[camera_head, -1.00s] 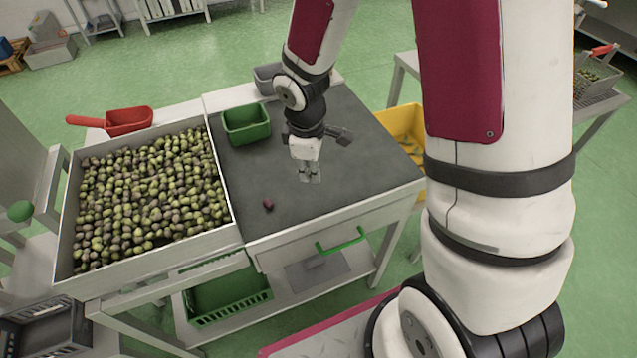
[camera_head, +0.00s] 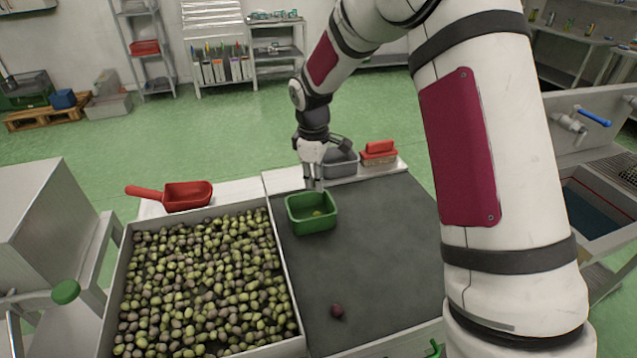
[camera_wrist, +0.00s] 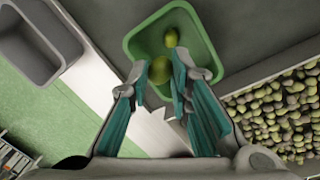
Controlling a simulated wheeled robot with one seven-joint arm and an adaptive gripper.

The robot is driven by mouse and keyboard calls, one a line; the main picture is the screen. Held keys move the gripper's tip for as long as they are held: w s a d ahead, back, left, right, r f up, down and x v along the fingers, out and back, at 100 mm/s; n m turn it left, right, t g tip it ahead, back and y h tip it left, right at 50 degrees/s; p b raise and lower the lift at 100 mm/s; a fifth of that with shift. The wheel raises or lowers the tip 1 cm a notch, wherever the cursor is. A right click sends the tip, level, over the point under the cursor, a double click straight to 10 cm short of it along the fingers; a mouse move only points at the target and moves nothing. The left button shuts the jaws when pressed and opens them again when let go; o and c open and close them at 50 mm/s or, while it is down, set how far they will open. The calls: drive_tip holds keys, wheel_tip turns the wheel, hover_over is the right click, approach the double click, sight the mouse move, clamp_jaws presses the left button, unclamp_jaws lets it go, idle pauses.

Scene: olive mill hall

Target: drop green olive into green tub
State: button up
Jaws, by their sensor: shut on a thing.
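The green tub (camera_head: 311,224) stands on the dark work surface beside the olive tray. A green olive (camera_head: 317,213) lies inside it and also shows in the wrist view (camera_wrist: 171,37). My gripper (camera_head: 314,186) is over the tub's back edge, pointing down. In the wrist view, my gripper (camera_wrist: 159,68) is shut on another green olive (camera_wrist: 160,74), seen between the fingertips against the tub (camera_wrist: 205,45). The held olive cannot be made out in the head view.
A dark red olive (camera_head: 337,311) lies on the work surface. A large tray (camera_head: 291,318) of mixed olives stands at left, a red scoop (camera_head: 187,195) behind it. The surface to the right is clear.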

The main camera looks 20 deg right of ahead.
sight(317, 195)
drive_tip(key=shift+f+b, duration=1.2)
drive_tip(key=shift+f, duration=1.6)
drive_tip(key=o, duration=0.8)
wheel_tip(317, 195, up, 12)
drive_tip(key=s, duration=0.1)
drive_tip(key=shift+s+a, duration=0.15)
drive_tip(key=shift+a, duration=0.25)
